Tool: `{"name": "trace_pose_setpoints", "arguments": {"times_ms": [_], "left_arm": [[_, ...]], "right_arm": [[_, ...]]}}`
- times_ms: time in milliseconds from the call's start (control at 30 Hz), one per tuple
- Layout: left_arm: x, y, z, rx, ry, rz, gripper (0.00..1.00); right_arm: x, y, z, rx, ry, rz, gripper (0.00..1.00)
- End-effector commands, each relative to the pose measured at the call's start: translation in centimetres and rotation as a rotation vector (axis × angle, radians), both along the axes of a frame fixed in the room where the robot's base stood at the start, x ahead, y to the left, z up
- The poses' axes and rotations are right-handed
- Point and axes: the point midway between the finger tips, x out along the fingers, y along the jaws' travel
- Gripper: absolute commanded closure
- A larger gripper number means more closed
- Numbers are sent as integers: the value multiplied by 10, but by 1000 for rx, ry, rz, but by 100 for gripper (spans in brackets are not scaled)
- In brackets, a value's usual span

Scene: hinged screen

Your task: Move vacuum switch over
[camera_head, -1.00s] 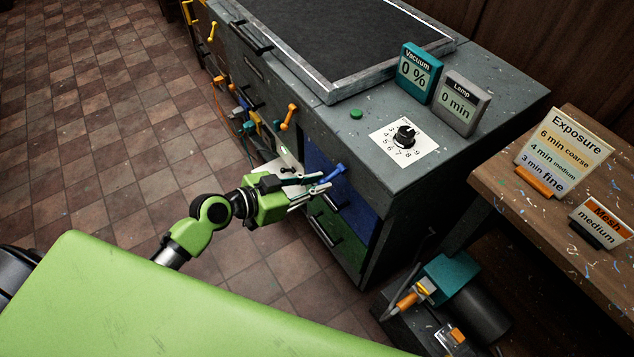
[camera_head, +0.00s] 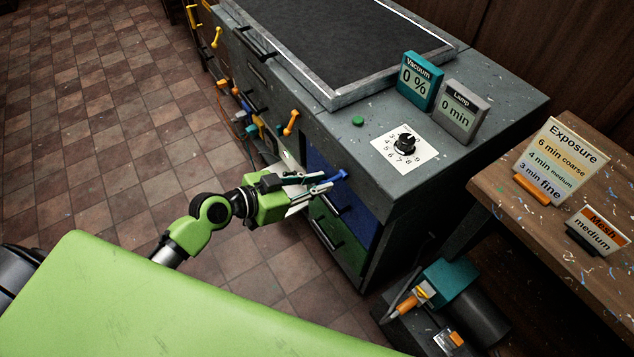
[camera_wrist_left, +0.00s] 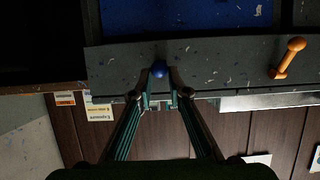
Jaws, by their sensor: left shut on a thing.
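A blue switch (camera_head: 340,175) sticks out from the front of the grey cabinet (camera_head: 375,190), near its right corner. My left gripper (camera_head: 328,182) is at this switch, its fingertips shut on it. In the left wrist view the round blue end of the switch (camera_wrist_left: 159,69) shows between the two fingertips (camera_wrist_left: 160,88). The teal Vacuum display (camera_head: 419,80) on the cabinet top reads 0 %. My right gripper is in neither view.
An orange switch (camera_head: 291,122) sits on the cabinet front to the left. A black dial (camera_head: 405,143), a green button (camera_head: 358,121) and a Lamp display (camera_head: 461,111) are on top. A teal pump (camera_head: 450,277) stands low at right. Tiled floor (camera_head: 110,130) is clear at left.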

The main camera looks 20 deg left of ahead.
Motion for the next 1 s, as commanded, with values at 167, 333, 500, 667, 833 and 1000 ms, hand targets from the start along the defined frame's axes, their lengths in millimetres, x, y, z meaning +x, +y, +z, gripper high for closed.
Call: {"name": "trace_pose_setpoints", "arguments": {"times_ms": [167, 333, 500, 667, 833, 1000], "left_arm": [[2, 0, 6, -2, -8, 3, 96], [4, -1, 17, -1, -10, 2, 96], [4, -1, 21, -1, -7, 2, 97], [3, -1, 18, 0, -4, 1, 100], [3, -2, 19, 2, -1, 0, 100], [5, -3, 29, 2, 0, -1, 100]], "right_arm": [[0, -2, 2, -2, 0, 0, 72], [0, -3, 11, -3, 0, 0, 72], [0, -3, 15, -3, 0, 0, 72], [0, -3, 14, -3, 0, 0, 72], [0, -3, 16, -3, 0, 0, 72], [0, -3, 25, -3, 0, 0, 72]]}}
